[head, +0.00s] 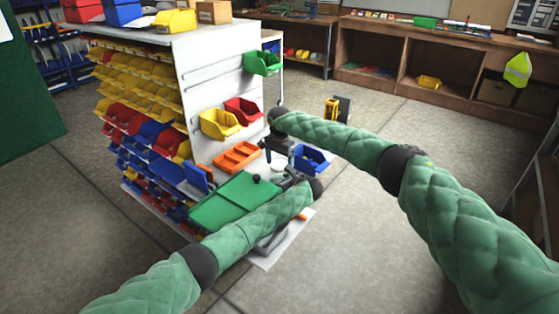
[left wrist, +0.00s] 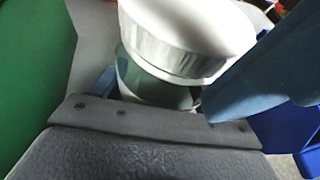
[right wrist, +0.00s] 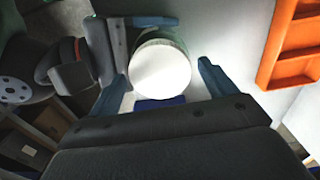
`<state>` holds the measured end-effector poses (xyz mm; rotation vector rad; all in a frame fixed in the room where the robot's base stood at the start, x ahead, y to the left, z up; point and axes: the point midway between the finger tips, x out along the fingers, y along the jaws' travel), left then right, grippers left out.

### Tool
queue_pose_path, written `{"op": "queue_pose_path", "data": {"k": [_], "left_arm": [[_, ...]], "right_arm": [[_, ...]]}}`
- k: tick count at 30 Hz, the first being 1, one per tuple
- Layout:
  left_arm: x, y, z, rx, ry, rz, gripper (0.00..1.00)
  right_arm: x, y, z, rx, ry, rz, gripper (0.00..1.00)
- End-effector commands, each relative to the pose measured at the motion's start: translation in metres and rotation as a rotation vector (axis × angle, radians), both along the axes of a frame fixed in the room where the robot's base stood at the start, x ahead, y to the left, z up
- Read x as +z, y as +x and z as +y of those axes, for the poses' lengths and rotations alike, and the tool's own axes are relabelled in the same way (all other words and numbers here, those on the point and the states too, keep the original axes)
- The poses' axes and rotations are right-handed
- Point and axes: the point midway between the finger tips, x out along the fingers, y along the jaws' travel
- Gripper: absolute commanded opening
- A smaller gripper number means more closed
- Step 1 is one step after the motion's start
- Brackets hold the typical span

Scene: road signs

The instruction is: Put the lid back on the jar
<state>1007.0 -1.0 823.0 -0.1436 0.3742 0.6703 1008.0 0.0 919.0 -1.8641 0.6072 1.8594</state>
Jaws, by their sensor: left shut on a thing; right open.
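A glass jar (left wrist: 150,90) shows in the left wrist view, with a white lid (left wrist: 185,45) on top of it. The lid looks slightly tilted there; I cannot tell whether it is fully seated. My left gripper (head: 284,178) is shut on the jar and holds it from the side. My right gripper (head: 277,148) is above the jar, pointing down. In the right wrist view it is open, and the round lid (right wrist: 160,70) lies between and beyond its blue fingers. In the head view the grippers partly hide jar and lid.
A green mat or board (head: 235,203) lies left of the grippers on the white surface. An orange tray (head: 237,157) is behind it, and a blue bin (head: 312,158) stands right. Yellow (head: 220,124) and red (head: 243,110) bins hang on the white panel behind.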

Motion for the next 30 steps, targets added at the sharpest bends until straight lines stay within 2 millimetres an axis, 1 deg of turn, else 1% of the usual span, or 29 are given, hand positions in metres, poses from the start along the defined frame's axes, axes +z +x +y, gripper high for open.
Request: {"op": "queue_pose_path", "data": {"k": [2,6,9,14,17,20,30], "left_arm": [[-0.001,-0.0003,0.0001,0.0,-0.001,0.001,0.09],[-0.0009,-0.0003,0.0001,0.0,-0.001,0.001,0.09],[-0.0009,-0.0002,0.0002,0.0,-0.001,0.001,0.09],[-0.0009,-0.0002,0.0002,0.0,-0.001,0.001,0.09],[-0.0009,-0.0002,0.0002,0.0,-0.001,0.001,0.09],[-0.001,-0.0003,0.0003,0.0,-0.001,0.001,0.09],[-0.001,-0.0003,0.0003,0.0,-0.001,0.001,0.09]], "right_arm": [[0.0,0.0,0.0,0.0,0.0,0.0,0.82],[0.0001,-0.0001,-0.0001,0.0,0.0,0.0,0.54],[0.0001,0.0,-0.0001,0.0,0.0,0.0,0.38],[0.0002,-0.0001,-0.0001,-0.002,0.0,0.0,0.38],[0.0002,0.0,-0.0001,-0.034,0.0,0.0,0.38],[0.0003,0.0,-0.0001,-0.127,0.0,0.0,0.38],[0.0001,-0.0001,-0.0001,-0.607,0.001,-0.003,0.38]]}}
